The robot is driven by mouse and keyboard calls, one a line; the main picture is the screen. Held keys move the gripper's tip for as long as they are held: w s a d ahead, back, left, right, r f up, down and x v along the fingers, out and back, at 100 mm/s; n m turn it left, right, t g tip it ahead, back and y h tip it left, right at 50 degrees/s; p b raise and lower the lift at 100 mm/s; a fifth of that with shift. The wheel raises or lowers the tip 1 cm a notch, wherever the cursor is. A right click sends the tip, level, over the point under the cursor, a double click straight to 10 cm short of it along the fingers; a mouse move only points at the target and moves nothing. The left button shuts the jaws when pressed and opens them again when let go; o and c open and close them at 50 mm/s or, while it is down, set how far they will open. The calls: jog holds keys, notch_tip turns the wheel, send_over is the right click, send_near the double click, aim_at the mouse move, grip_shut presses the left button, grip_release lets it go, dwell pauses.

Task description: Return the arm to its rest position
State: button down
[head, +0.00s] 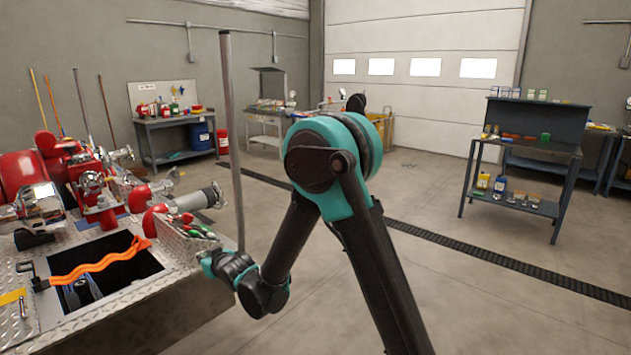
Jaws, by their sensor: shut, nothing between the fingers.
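My teal and black arm rises from the bottom of the head view to a large elbow (335,165) in the middle, then bends down and left. My gripper (210,264) is at its far end, beside the right edge of the tread-plate bumper deck (150,285). It is shut and empty. Its fingertips are small and hard to make out. On the deck stands a red and chrome pump (40,180) with several fittings. An orange wavy strip (100,261) lies across a dark opening in the deck.
A thin grey pole (232,140) stands upright close to my wrist. A small tray with green-handled items (195,231) is on the deck near my gripper. A dark workbench (530,150) stands at right, other benches at the back. The floor between is clear.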

jog(key=s+d+m+g+h, duration=0.2)
jog(key=d+m+h, duration=0.4)
jog(key=d, duration=2.9)
jog(key=s+d+f+m+g+h, duration=0.1)
jog(key=s+d+f+g+h, duration=0.1)
jog(key=s+d, duration=0.7)
jog(key=s+d+f+m+g+h, duration=0.2)
jog(key=s+d+f, duration=0.3)
jog(key=s+d, duration=0.5)
jog(key=shift+s, duration=0.85)
